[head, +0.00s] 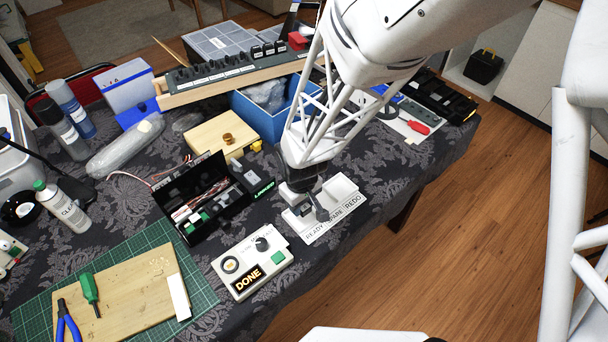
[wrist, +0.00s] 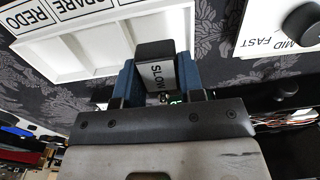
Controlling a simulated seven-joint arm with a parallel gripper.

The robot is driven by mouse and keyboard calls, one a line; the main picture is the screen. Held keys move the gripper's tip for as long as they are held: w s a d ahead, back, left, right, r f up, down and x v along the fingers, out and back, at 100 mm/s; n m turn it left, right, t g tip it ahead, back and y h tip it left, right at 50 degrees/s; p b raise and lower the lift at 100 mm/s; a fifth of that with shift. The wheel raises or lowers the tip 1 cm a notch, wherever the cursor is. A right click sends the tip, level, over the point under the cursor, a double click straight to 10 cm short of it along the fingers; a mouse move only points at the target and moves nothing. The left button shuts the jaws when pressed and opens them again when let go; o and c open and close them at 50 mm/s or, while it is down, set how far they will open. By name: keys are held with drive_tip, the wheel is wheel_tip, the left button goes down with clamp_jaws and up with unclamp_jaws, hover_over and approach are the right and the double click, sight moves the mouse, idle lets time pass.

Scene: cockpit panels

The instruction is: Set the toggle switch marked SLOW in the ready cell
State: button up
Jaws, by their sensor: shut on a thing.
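The toggle switch marked SLOW (wrist: 162,72) is a dark block with a grey label. My gripper (wrist: 158,88) is shut on it, with a blue finger on each side in the wrist view. In the head view my gripper (head: 309,207) is at the READY end of the white tray (head: 343,188). The tray also shows in the wrist view (wrist: 85,52), with REDO and SPARE legible and the READY label cut off. The switch overlaps the tray's right end in that view. I cannot tell whether it touches the cell floor.
A white box with a knob and a DONE sign (head: 247,277) stands in front of the tray. An open black case with wires (head: 205,205) is to the left. A blue bin (head: 268,118) stands behind. The table's front edge is close to the tray.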

drive_tip(key=shift+f, duration=1.5)
drive_tip(key=shift+f, duration=0.1)
drive_tip(key=o, duration=1)
drive_tip(key=shift+r, duration=6.15)
